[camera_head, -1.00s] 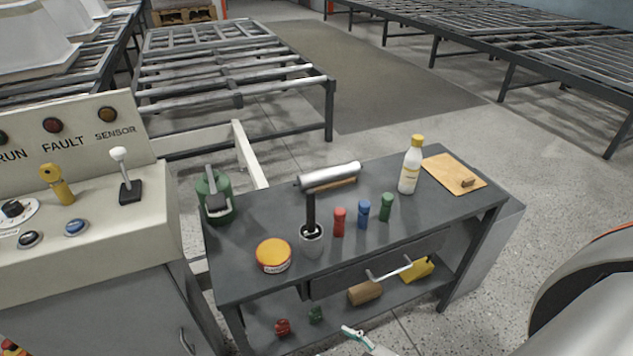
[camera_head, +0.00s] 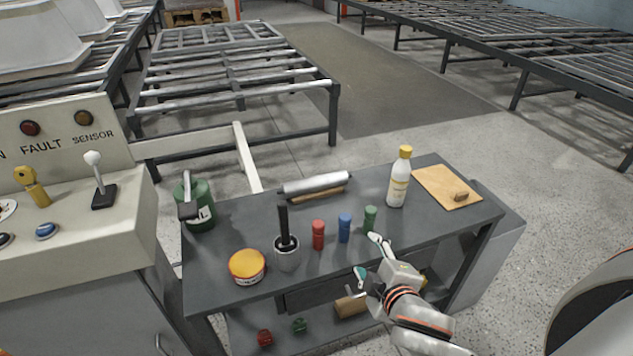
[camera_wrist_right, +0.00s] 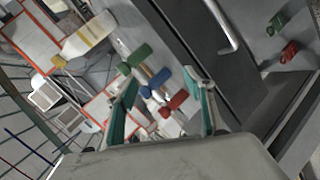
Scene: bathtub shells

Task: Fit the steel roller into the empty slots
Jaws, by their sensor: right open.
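The steel roller (camera_head: 318,182) lies on a wooden support at the back of the dark grey workbench (camera_head: 225,222). It is a shiny cylinder, and nothing holds it. Behind the bench stands a roller conveyor frame (camera_head: 336,112) with several crossbars and open gaps; I cannot tell exactly which slots are empty. My right gripper (camera_head: 368,258) is open and empty at the bench's front edge, to the right of and nearer than the roller. Its teal fingers (camera_wrist_right: 165,107) show spread apart in the right wrist view. My left gripper is not in view.
Red (camera_head: 318,235), blue (camera_head: 344,228) and green (camera_head: 370,219) small bottles stand between gripper and roller. A white bottle (camera_head: 397,180), a grey cup (camera_head: 286,254) with a dark handle, an orange-lidded tin (camera_head: 247,267) and a green can (camera_head: 198,207) also stand there. A control console (camera_head: 80,255) is left.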

